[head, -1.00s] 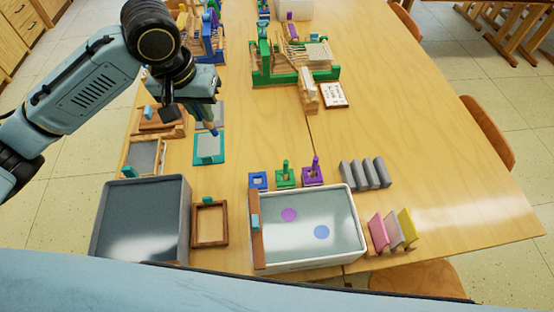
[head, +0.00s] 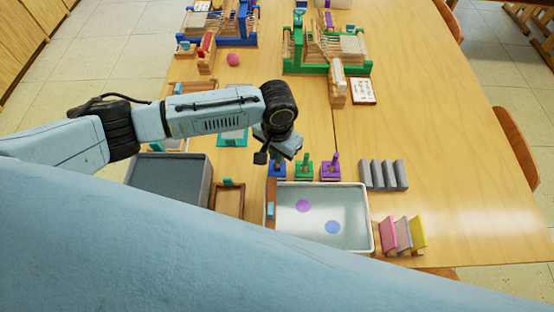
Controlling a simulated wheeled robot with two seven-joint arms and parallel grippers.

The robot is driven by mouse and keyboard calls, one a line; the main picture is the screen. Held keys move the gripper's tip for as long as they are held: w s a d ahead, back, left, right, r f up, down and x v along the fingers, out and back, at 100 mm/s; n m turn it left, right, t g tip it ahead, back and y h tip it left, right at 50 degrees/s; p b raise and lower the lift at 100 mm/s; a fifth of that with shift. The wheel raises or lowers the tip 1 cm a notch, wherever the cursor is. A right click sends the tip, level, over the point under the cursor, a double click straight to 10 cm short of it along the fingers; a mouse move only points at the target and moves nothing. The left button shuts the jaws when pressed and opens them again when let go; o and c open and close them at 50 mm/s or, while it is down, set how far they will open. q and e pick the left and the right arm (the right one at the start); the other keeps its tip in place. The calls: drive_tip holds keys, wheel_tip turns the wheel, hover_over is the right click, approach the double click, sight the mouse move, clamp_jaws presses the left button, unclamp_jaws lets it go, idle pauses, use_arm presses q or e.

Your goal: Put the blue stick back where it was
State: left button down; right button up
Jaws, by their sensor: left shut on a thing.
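My left gripper (head: 279,155) is shut on the blue stick and stands over the blue square holder (head: 277,171), behind the white tray. The gripper covers most of the stick, so I cannot tell whether its lower end is inside the holder or just above it. The green holder (head: 304,171) and the purple holder (head: 331,171) stand in a row to the right, each with an upright stick of its own colour. My right gripper is out of view.
A white tray (head: 371,225) with purple and blue spots stands just in front of the holders. A dark grey tray (head: 204,180) and a wooden frame (head: 241,198) are to the left. Grey blocks (head: 383,176) stand to the right. A green loom (head: 295,68) stands farther back.

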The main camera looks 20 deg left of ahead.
sight(277, 171)
use_arm(q)
wheel_tip(277, 171, down, 3)
drive_tip(key=shift+f, duration=0.1)
drive_tip(key=c, duration=1.5)
unclamp_jaws()
wheel_tip(277, 171, up, 12)
drive_tip(key=shift+r+p, duration=0.1)
drive_tip(key=shift+p, duration=0.55)
